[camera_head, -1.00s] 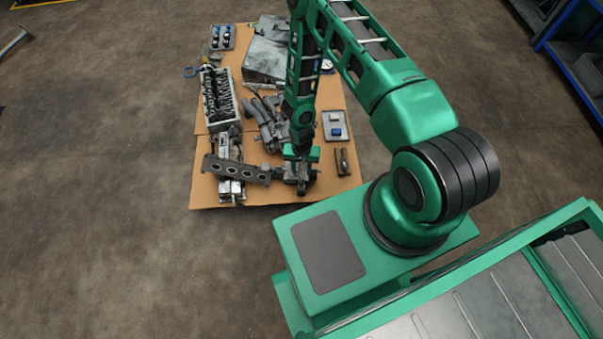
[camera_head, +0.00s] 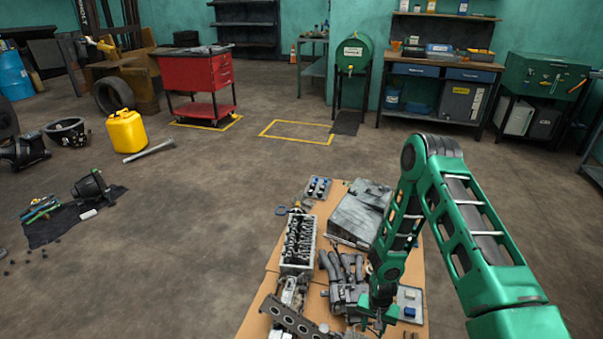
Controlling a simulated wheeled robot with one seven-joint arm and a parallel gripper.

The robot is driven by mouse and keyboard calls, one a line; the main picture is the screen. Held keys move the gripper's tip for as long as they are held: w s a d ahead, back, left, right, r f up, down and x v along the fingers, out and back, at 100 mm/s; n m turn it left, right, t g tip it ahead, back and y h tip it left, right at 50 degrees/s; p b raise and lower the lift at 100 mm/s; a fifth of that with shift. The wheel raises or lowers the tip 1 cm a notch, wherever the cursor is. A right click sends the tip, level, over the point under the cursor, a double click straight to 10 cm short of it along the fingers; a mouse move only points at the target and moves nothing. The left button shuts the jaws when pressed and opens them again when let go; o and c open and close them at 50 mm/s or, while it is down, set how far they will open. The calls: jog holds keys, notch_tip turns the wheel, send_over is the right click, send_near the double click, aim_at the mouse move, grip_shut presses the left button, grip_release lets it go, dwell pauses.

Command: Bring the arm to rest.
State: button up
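My green arm reaches from the lower right, bends at a raised elbow, and comes down over a cardboard sheet (camera_head: 258,318) on the floor. My gripper (camera_head: 376,322) is low over the sheet's near right part, at the bottom of the view. Its fingers are small and dark among the parts there, so I cannot tell whether they are open, shut or touching anything.
On the cardboard lie a cylinder head (camera_head: 298,243), a grey metal cover (camera_head: 360,213), a pipe manifold (camera_head: 343,272), a flat plate with holes (camera_head: 291,318) and small trays. A yellow can (camera_head: 127,131) and red cart (camera_head: 198,82) stand farther back. Open floor lies left.

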jog(key=w+d+r, duration=0.1)
jog(key=d+r, duration=0.2)
jog(key=r, duration=0.4)
jog(key=w+d+r+h, duration=0.1)
jog(key=d+r, duration=0.2)
jog(key=r, duration=0.4)
jog(key=w+d+r, duration=0.1)
jog(key=d+r, duration=0.2)
jog(key=r, duration=0.3)
jog(key=s+d+r, duration=0.2)
jog(key=d+r, duration=0.1)
jog(key=r, duration=0.4)
jog(key=s+d+r, duration=0.2)
jog(key=d+r, duration=0.1)
jog(key=r, duration=0.5)
jog(key=s+d+r+m, duration=0.1)
jog(key=s+d+r, duration=0.1)
jog(key=s+r, duration=1)
jog(key=s+a+r+y, duration=0.1)
jog(key=s+a+r, duration=0.1)
jog(key=s+r, duration=0.5)
jog(key=s, duration=0.5)
jog(key=shift+s+r+y, duration=0.3)
jog(key=shift+s+r, duration=0.05)
jog(key=shift+s, duration=0.05)
